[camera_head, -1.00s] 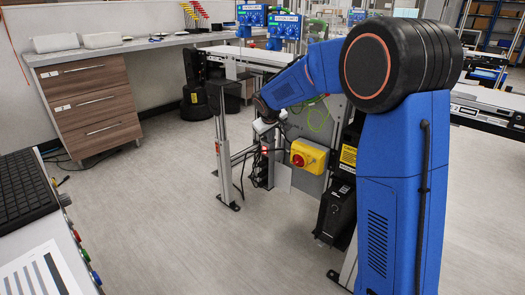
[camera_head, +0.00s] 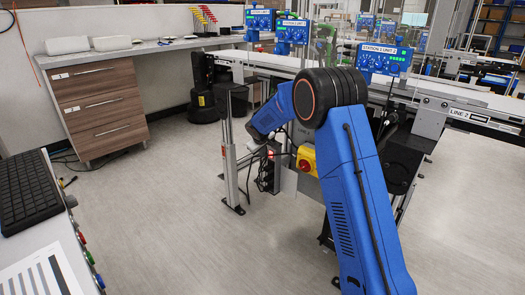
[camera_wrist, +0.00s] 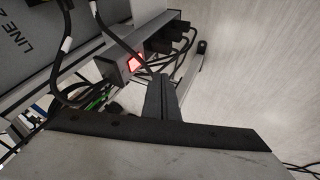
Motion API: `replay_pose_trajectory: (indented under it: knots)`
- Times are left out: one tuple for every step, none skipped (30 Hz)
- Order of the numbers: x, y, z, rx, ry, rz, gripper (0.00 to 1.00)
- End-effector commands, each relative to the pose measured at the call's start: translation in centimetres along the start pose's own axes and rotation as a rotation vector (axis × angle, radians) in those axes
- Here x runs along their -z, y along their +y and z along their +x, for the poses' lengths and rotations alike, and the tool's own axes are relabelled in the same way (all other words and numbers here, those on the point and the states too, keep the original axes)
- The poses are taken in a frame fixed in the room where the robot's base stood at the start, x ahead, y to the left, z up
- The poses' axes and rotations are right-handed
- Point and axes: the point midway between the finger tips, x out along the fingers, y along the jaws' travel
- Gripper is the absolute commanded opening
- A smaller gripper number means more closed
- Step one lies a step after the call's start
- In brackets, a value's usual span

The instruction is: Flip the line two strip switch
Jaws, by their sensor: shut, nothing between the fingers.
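The line two power strip (camera_wrist: 110,75) runs diagonally along the frame in the wrist view, with its red switch (camera_wrist: 134,64) lit. Black plugs (camera_wrist: 165,38) sit in the strip beyond the switch. My gripper (camera_wrist: 161,82) is shut and empty, its dark fingers pointing toward the strip just right of and below the switch. I cannot tell whether the fingertips touch the strip. In the head view the lit red switch (camera_head: 270,153) shows small beside the end of my arm; my fingers are hard to make out there.
Black cables (camera_wrist: 100,25) loop around the strip. A grey panel marked LINE 2 (camera_wrist: 32,55) is at the upper left. A yellow box with a red knob (camera_head: 307,160) is right of the strip, below the conveyor (camera_head: 290,68). The floor (camera_head: 180,200) to the left is clear.

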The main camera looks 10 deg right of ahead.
Motion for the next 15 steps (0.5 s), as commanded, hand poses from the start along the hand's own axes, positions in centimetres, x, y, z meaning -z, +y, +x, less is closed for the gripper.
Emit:
replay_pose_trajectory:
  knots:
    - [0.0,0.0,1.0,0.0,-0.002,0.0,0.0]
    - [0.0,0.0,1.5,0.0,-0.002,-0.001,0.0]
    - [-0.1,0.0,2.2,0.0,-0.002,-0.001,0.0]
    - [-0.1,0.0,2.8,0.0,-0.002,-0.001,0.0]
    - [0.0,0.0,3.3,0.0,-0.001,-0.001,0.0]
    - [0.0,0.0,4.0,0.0,-0.001,0.0,0.0]
    - [0.0,0.0,4.5,0.0,-0.001,0.0,0.0]
    - [0.0,0.0,4.9,0.0,-0.001,0.001,0.0]
    - [0.0,0.7,5.2,-0.002,0.0,0.003,0.0]
    - [-0.1,1.2,5.4,-0.002,0.0,0.003,0.0]
    - [-0.1,1.5,5.6,-0.002,0.0,0.003,0.0]
    - [-0.1,1.9,5.9,-0.001,0.0,0.002,0.0]
    - [-0.1,2.1,6.0,-0.001,0.0,0.002,0.0]
    - [-0.1,2.4,6.2,-0.001,0.0,0.002,0.0]
    - [-0.1,2.6,6.4,-0.001,0.0,0.001,0.0]
